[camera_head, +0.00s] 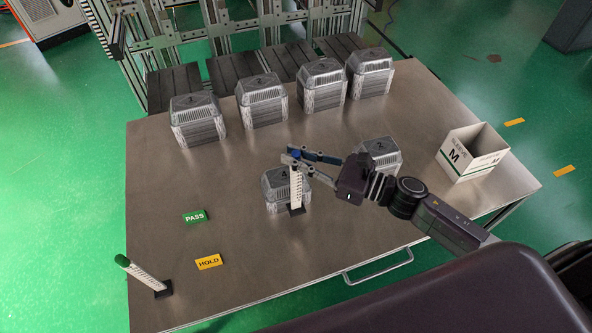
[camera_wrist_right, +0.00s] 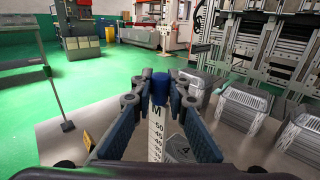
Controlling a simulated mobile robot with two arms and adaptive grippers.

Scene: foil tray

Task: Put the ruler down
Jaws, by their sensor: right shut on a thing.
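The ruler (camera_head: 296,191) is a white upright scale with a blue top and a black foot. My right gripper (camera_head: 295,157) is shut on it near its blue top. In the right wrist view the ruler (camera_wrist_right: 156,138) stands between the fingers (camera_wrist_right: 158,92), with an M and numbers on its face. It is upright in front of a foil tray stack (camera_head: 274,193), close to it. I cannot tell whether its foot touches the table. My left gripper is not in view.
A second ruler (camera_head: 147,275) with a green top stands at the table's front left. Green PASS (camera_head: 195,216) and yellow HOLD (camera_head: 209,262) signs lie nearby. Several foil stacks (camera_head: 262,105) line the back; another (camera_head: 380,152) is behind my arm. A white M box (camera_head: 466,160) stands right.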

